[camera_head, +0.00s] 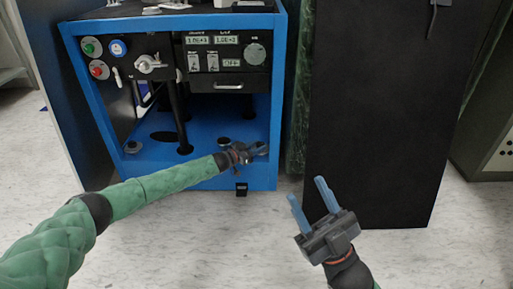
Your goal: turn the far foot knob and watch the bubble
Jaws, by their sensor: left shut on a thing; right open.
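A blue machine frame (274,110) stands at the centre left, with a blue floor plate (205,168). My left gripper (260,149) is low at the plate's right front corner, shut on what looks like a foot knob, mostly hidden by the fingers. Another dark round knob (132,147) sits at the plate's left side, and a third (223,141) sits further back near the middle. My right gripper (307,192) is open and empty, in front of the black cabinet. I cannot make out a bubble level.
A control panel with displays (228,52) and a drawer with a handle (229,86) are above the plate. Green (91,48) and red (99,69) buttons are at its left. A tall black cabinet (385,120) stands to the right.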

